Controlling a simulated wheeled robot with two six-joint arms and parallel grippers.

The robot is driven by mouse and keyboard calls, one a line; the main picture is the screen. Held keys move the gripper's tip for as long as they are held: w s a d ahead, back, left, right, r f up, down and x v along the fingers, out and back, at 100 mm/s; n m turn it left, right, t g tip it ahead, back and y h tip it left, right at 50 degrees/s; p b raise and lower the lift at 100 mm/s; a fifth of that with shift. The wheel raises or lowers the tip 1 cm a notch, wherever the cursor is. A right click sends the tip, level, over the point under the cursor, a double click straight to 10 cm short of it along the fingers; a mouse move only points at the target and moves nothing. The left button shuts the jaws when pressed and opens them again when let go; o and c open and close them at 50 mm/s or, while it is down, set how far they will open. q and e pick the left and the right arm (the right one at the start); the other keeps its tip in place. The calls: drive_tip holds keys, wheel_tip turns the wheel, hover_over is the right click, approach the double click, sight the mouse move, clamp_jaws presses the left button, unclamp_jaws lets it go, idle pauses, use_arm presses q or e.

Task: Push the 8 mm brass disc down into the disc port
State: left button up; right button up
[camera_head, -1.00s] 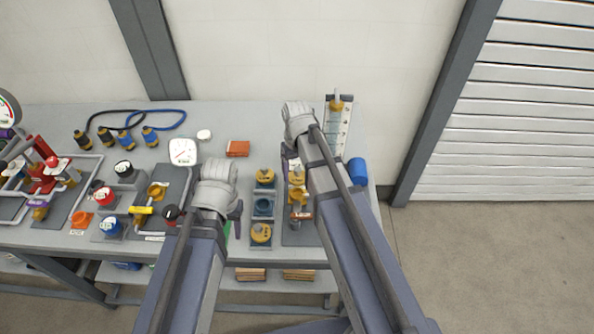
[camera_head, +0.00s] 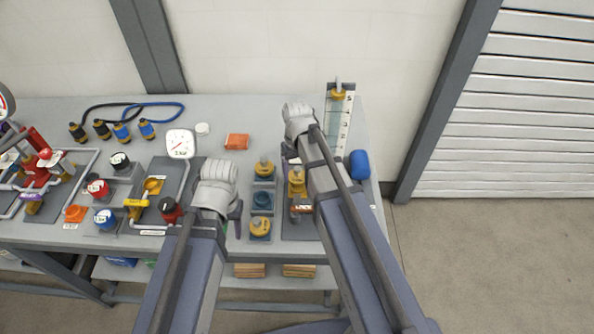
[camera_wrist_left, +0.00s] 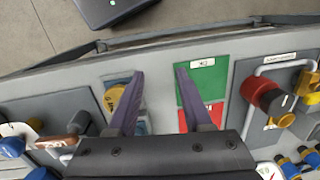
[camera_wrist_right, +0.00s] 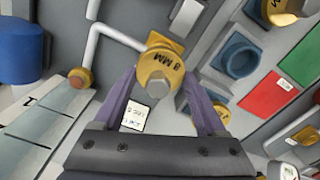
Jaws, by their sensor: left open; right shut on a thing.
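The 8 mm brass disc (camera_wrist_right: 160,72), marked "8 MM", is between the fingertips of my right gripper (camera_wrist_right: 160,80) in the right wrist view. That gripper is shut on it. A yellow square flange (camera_wrist_right: 172,43), apparently part of the disc port, shows just behind the disc; its opening is hidden, and I cannot tell how far the disc sits in it. In the head view brass parts (camera_head: 296,182) show beside my right arm, whose fingertips are largely hidden. My left gripper (camera_wrist_left: 155,78) is open and empty, above the bench by the green and red cards.
A holder row has two brass discs (camera_head: 264,169) (camera_head: 260,228) and an empty blue seat (camera_head: 262,200) between the arms. A scale board (camera_head: 339,120) and blue cylinder (camera_head: 359,165) stand right of my right arm. A gauge (camera_head: 180,144) stands behind my left gripper.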

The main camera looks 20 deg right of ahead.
sight(297, 178)
use_arm(q)
drive_tip(key=shift+f+b, duration=1.85)
use_arm(e)
drive_tip(key=shift+f, duration=1.8)
use_arm(q)
drive_tip(key=shift+r, duration=0.1)
use_arm(e)
drive_tip(key=o, duration=1.5)
drive_tip(key=shift+r, duration=0.15)
wheel_tip(297, 178, up, 8)
drive_tip(key=p, duration=0.8)
use_arm(q)
wheel_tip(297, 178, up, 8)
use_arm(e)
drive_tip(key=shift+f, duration=0.2)
drive_tip(key=s+a+n, duration=0.1)
drive_tip(key=s+a, duration=0.2)
drive_tip(key=s, duration=0.2)
drive_tip(key=s+a, duration=0.4)
drive_tip(key=s, duration=0.1)
drive_tip(key=s+a+n+h, duration=0.1)
drive_tip(key=s+a, duration=0.2)
drive_tip(key=s, duration=0.2)
drive_tip(key=shift+a+r+n, duration=0.1)
drive_tip(key=shift+a+n, duration=0.1)
drive_tip(key=shift+n, duration=0.1)
